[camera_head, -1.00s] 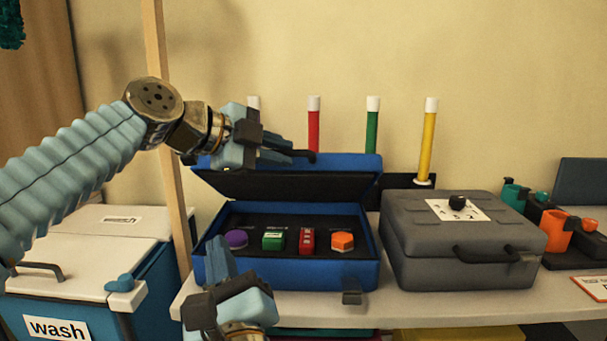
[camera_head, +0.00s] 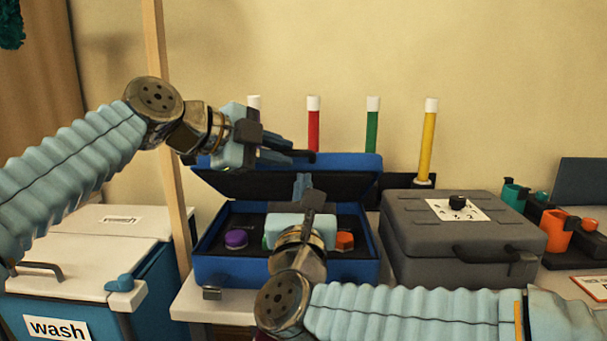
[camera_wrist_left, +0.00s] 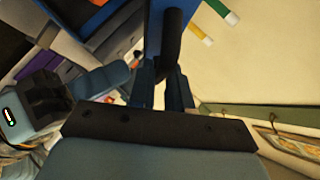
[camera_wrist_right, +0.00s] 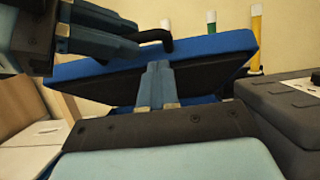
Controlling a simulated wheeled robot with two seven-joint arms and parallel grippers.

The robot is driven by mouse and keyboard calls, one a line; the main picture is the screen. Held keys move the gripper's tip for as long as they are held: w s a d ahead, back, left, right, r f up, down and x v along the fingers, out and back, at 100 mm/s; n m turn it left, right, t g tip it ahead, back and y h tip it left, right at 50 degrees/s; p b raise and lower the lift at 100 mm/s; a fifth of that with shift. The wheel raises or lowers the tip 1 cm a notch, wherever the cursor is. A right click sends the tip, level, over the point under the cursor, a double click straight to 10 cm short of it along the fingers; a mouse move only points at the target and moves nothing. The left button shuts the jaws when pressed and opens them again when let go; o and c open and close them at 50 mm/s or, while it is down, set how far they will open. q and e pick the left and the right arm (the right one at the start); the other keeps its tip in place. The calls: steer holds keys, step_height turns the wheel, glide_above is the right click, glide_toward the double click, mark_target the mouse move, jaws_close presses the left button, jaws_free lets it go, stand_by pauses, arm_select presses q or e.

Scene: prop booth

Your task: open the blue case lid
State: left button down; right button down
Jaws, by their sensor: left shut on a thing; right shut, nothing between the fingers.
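The blue case (camera_head: 235,271) stands on the table with its lid (camera_head: 345,163) part-way up, tilted over the back. My left gripper (camera_head: 288,151) is shut on the lid's dark handle (camera_head: 311,154); the handle also shows between the fingers in the left wrist view (camera_wrist_left: 171,40). My right gripper (camera_head: 302,184) is shut and empty. It reaches over the case from the front, its fingertips up at the lid's dark underside (camera_wrist_right: 205,72). I cannot tell whether they touch it. My right arm hides the middle of the case. A latch (camera_head: 212,293) hangs open at the front left.
Inside the case lie a purple piece (camera_head: 236,238) and an orange piece (camera_head: 345,240). A closed grey case (camera_head: 440,255) stands close on the right. Coloured tubes (camera_head: 372,130) stand behind. A wooden post (camera_head: 165,120) and a wash bin (camera_head: 90,262) are at the left.

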steer(key=shift+w+r, duration=0.25)
steer(key=shift+r, duration=0.3)
steer(key=shift+w+r, duration=0.2)
steer(key=shift+r, duration=0.35)
